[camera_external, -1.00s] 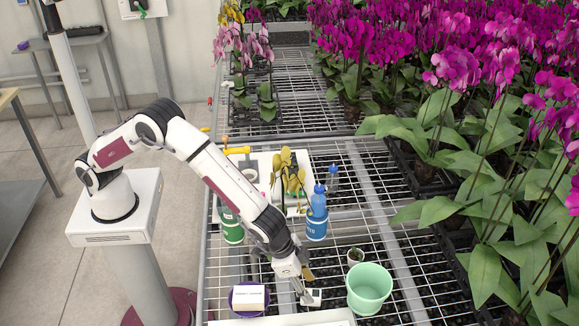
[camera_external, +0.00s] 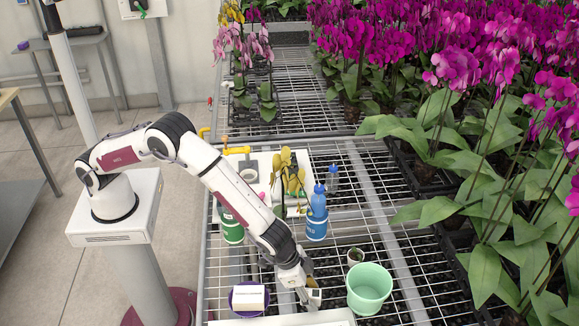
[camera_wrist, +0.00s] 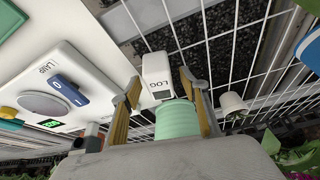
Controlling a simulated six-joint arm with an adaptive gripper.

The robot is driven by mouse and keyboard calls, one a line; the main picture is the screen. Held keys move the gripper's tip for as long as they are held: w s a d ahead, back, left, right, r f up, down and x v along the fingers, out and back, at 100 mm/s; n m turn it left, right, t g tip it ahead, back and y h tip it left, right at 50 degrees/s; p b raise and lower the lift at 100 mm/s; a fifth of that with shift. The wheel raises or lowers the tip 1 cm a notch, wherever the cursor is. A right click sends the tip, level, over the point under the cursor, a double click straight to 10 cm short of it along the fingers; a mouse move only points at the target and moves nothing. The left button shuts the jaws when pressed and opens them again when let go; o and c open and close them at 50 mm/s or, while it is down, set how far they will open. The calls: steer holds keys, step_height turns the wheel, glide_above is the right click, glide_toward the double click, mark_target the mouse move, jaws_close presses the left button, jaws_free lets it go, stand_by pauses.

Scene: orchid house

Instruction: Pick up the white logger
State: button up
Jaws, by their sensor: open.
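The white logger (camera_wrist: 156,68) is a small pale block with LOG printed on it and a dark window at one end. In the wrist view it lies just ahead of and between my fingertips. My gripper (camera_wrist: 160,80) is open, one finger on each side of the logger's near end. I cannot tell whether either finger touches it. In the outside view the logger (camera_external: 315,297) shows right at my gripper (camera_external: 307,289), partly hidden by it, over the wire bench.
A white LAMP panel (camera_wrist: 75,75) fills the wrist view's left. Blue bottles (camera_external: 317,215) stand farther back.

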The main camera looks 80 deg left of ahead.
mark_target(310, 287)
steer(key=shift+c, duration=0.3)
steer(key=c, duration=1.1)
steer(key=shift+c, duration=0.2)
steer(key=shift+r, duration=0.2)
steer(key=shift+r, duration=4.85)
